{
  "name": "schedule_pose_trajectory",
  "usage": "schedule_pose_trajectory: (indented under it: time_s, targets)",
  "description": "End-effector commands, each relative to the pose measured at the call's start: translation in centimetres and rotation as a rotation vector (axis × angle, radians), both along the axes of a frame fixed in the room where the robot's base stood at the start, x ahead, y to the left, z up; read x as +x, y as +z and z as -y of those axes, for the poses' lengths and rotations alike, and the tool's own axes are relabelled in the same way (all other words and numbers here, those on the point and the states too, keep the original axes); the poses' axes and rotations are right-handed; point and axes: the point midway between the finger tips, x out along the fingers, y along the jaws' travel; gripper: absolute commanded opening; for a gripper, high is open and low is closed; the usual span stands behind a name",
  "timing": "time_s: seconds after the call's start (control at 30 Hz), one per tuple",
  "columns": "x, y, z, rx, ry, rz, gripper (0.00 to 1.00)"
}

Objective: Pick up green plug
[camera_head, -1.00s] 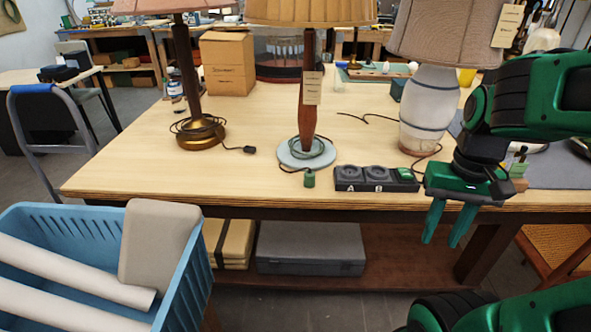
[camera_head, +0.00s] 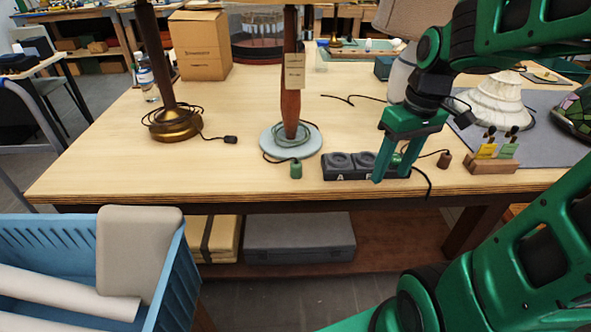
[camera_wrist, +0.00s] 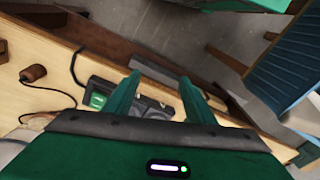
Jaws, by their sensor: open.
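The green plug (camera_head: 296,169) stands on the table near its front edge, at the end of a cord from the lamp with the pale round base (camera_head: 290,141). My gripper (camera_head: 388,178) is open and empty, to the right of the plug, in front of the black socket strip (camera_head: 345,161) marked A and B. Its fingers hide the strip's right part. In the wrist view my open fingers (camera_wrist: 160,90) hang over the socket strip (camera_wrist: 100,88), which shows a green part. I cannot make out the green plug in the wrist view.
A black plug (camera_head: 231,140) lies left, by the brass lamp base (camera_head: 176,124). A brown plug (camera_head: 444,160) lies right of my gripper, also in the wrist view (camera_wrist: 33,74). A wooden tag holder (camera_head: 492,166) stands further right. A blue crate (camera_head: 180,270) is in front.

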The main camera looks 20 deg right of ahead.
Motion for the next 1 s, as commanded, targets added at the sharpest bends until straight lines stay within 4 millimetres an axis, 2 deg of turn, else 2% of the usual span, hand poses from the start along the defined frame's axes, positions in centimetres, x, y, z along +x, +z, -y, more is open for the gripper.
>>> schedule_pose_trajectory:
  time_s: [0.03, 0.2, 0.3, 0.4, 0.5, 0.63, 1.0]
  targets:
    - [2.8, 0.0, -0.9, 0.014, 0.136, 0.02, 0.5]
    - [10.8, 0.1, -4.8, 0.066, 0.603, 0.126, 0.5]
    - [14.3, 0.0, -7.0, 0.095, 0.827, 0.191, 0.5]
    - [16.7, -0.2, -8.9, 0.118, 0.998, 0.246, 0.5]
    - [18.2, -0.4, -10.2, 0.134, 1.108, 0.286, 0.5]
    - [19.0, -0.8, -11.1, 0.144, 1.172, 0.31, 0.5]
    - [19.5, -5.1, -12.7, 0.144, 1.174, 0.313, 0.5]
